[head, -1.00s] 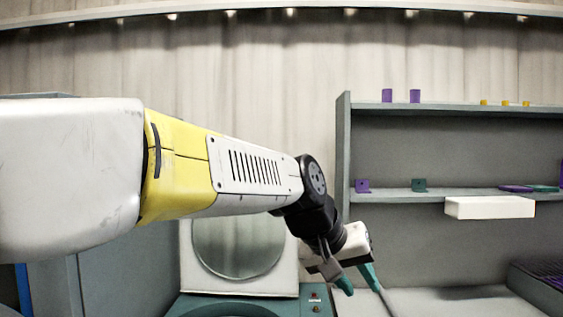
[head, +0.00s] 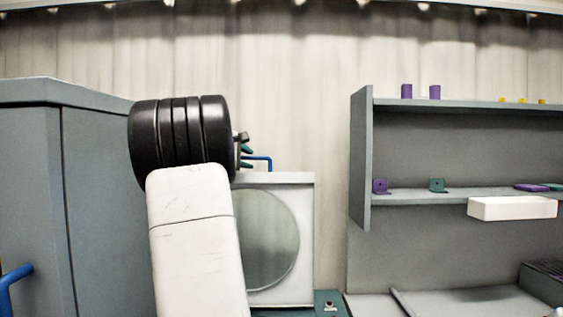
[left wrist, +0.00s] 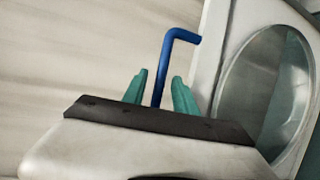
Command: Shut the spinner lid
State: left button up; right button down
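The spinner lid (head: 306,240) is a white square panel with a round grey window, standing raised above the teal spinner body (head: 328,303). It also shows at the right of the left wrist view (left wrist: 217,45). A bent blue handle (head: 262,158) sticks up at its top edge. My left gripper (head: 246,157) is at the handle, mostly hidden behind my wrist in the head view. In the left wrist view its two teal fingers (left wrist: 160,90) stand apart on either side of the blue handle (left wrist: 168,62), with gaps visible. My right gripper is not in view.
A grey cabinet (head: 90,190) with a blue handle (head: 12,285) stands at the left. A grey shelf unit (head: 360,160) with purple and teal brackets and a white box (head: 512,208) is at the right. The wall behind the lid is bare.

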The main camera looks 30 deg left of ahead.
pick_arm(q)
jog(key=shift+x, duration=1.7)
jog(key=shift+c, duration=0.2)
grip_shut()
